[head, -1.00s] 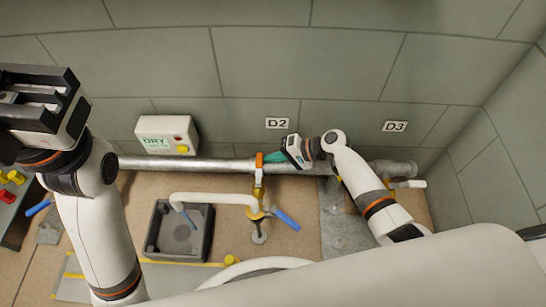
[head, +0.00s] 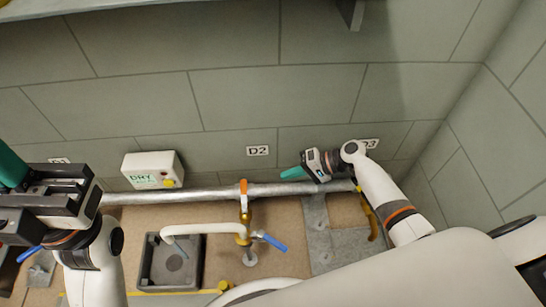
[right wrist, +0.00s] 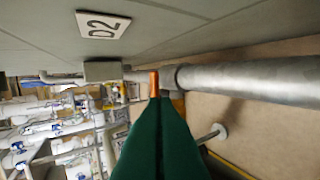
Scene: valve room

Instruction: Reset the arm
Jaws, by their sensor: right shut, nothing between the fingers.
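My right gripper (head: 291,173) is shut and empty, its green fingers pointing left just above the grey pipe (head: 205,196). In the right wrist view its shut fingers (right wrist: 160,110) point along the pipe (right wrist: 255,83) toward the orange lever (right wrist: 153,82). In the head view that orange lever (head: 243,187) stands upright at the pipe under the D2 sign (head: 258,151), with a clear gap to the fingertips. My left gripper (head: 12,168) is at the left edge, partly cut off; its finger opening cannot be made out.
A white box marked DRY (head: 153,170) sits at the wall. Below the pipe are a white spout (head: 200,229), a blue handle (head: 272,242) and a dark square basin (head: 150,270). The D3 sign (head: 371,144) is partly behind my right arm. A bracket (head: 352,14) hangs at the top.

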